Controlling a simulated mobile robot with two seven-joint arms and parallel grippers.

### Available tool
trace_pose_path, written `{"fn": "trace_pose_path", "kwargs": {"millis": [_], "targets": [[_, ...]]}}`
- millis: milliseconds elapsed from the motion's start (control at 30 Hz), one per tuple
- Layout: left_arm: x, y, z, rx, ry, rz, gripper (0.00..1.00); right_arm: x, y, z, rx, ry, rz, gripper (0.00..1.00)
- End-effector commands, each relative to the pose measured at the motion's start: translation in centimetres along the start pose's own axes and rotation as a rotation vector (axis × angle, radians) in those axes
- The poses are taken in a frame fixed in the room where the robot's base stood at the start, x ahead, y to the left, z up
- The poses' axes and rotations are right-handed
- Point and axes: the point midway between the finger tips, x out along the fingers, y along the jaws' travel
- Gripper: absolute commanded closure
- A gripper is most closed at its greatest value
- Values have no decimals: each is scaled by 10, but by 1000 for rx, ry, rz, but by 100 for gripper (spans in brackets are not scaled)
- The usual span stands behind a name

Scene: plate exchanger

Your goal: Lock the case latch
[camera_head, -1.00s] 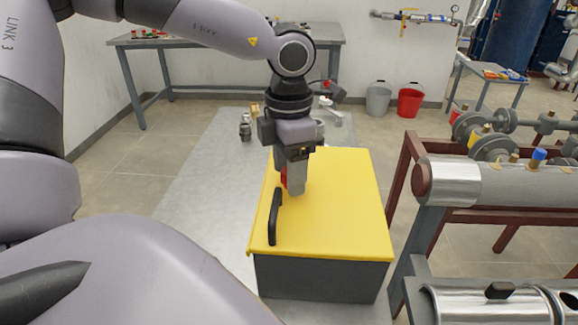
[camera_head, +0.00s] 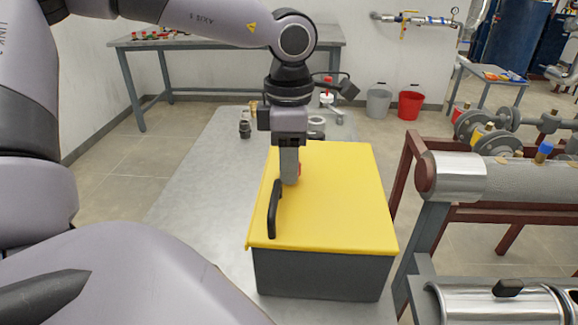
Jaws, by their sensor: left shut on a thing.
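The case (camera_head: 322,275) has a dark grey body and a shut yellow lid (camera_head: 340,205), and stands on a grey metal table. A black handle (camera_head: 273,208) stands on the left part of the lid. A small red latch (camera_head: 299,169) shows just right of my left gripper's fingers, mostly hidden by them. My left gripper (camera_head: 290,181) points down onto the lid behind the handle. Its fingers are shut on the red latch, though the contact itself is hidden. My right gripper is not in view.
The grey tabletop (camera_head: 190,185) is clear left of the case. Small dark and brass fittings (camera_head: 245,130) stand behind it. A pipe assembly on a red-brown frame (camera_head: 405,175) stands close on the right. Grey (camera_head: 378,102) and red (camera_head: 410,105) buckets stand farther back.

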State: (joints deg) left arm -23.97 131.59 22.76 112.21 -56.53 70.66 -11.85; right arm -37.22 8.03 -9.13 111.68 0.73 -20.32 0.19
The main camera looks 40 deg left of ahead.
Motion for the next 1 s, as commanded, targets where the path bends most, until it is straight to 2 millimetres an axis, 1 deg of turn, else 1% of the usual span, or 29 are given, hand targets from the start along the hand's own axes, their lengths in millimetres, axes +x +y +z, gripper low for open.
{"fn": "trace_pose_path", "kwargs": {"millis": [33,100,333,600,1000], "targets": [[2,0,0,44,-2,1,95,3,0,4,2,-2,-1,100],[2,0,0,110,-2,1,95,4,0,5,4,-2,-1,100],[1,1,0,329,-2,1,95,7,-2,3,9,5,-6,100],[0,2,1,585,-2,1,95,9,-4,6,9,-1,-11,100],[-1,2,2,947,-2,2,95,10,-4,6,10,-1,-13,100]]}}
